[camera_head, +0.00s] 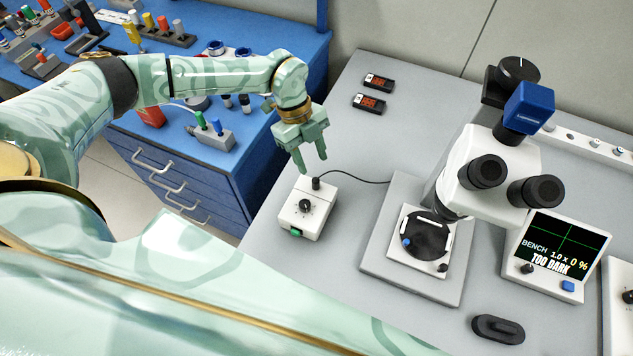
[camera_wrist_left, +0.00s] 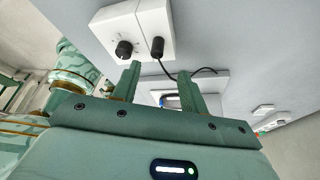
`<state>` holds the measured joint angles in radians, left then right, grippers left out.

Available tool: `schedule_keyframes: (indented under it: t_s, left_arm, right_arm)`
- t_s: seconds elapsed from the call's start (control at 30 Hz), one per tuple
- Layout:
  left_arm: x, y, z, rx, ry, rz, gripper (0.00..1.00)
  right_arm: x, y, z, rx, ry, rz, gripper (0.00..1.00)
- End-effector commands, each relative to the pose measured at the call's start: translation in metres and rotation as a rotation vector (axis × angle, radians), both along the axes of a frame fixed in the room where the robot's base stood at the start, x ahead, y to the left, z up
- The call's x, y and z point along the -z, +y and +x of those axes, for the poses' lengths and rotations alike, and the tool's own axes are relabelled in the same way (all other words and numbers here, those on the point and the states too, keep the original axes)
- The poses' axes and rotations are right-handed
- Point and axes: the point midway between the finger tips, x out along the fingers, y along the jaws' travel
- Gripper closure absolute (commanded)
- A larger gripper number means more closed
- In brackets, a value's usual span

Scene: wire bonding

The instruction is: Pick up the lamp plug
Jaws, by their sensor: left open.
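The lamp plug (camera_head: 316,184) is a small black cylinder standing in the back of a white control box (camera_head: 308,212). A thin black cord runs from the plug toward the microscope stand. My left gripper (camera_head: 313,165) points down with its fingers apart and empty, just above and behind the plug. In the left wrist view, the plug (camera_wrist_left: 157,47) shows beyond the gap between the two fingertips (camera_wrist_left: 161,70), beside the box's black knob (camera_wrist_left: 124,49). I cannot tell the exact gap between fingers and plug. My right gripper is out of view.
The microscope (camera_head: 490,165) stands on a grey base plate (camera_head: 378,265) to the right. A small screen (camera_head: 556,245) reads "TOO DARK". Two small displays (camera_head: 378,82) lie at the back of the grey bench. A blue bench (camera_head: 225,160) with drawers is at left.

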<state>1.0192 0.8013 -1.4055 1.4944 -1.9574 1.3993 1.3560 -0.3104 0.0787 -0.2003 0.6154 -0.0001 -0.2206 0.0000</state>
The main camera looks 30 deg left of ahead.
Motion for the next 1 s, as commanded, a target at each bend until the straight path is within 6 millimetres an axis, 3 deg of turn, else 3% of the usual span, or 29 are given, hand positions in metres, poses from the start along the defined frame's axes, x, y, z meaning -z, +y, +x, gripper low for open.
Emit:
schedule_keyframes:
  t_s: [0.33, 0.57, 0.8, 0.93, 0.97, 1.0]
  left_arm:
    - [0.030, -0.009, -0.006, 0.001, 0.000, 0.000, 0.57]
    - [0.065, -0.018, -0.015, 0.000, 0.001, 0.000, 0.57]
    - [0.068, -0.019, -0.015, -0.001, -0.002, 0.000, 0.57]
    - [0.067, -0.019, -0.015, 0.000, -0.002, 0.000, 0.93]
    - [0.067, -0.019, -0.015, 0.000, -0.002, 0.000, 1.00]
    - [0.067, -0.019, -0.015, 0.000, -0.002, 0.000, 1.00]
  right_arm:
    - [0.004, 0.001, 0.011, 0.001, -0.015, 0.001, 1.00]
    - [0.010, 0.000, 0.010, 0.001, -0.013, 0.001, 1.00]
    - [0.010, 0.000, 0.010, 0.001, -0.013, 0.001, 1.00]
    - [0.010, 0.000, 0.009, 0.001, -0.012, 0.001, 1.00]
    - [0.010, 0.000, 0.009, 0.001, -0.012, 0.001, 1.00]
    - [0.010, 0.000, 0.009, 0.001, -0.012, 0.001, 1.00]
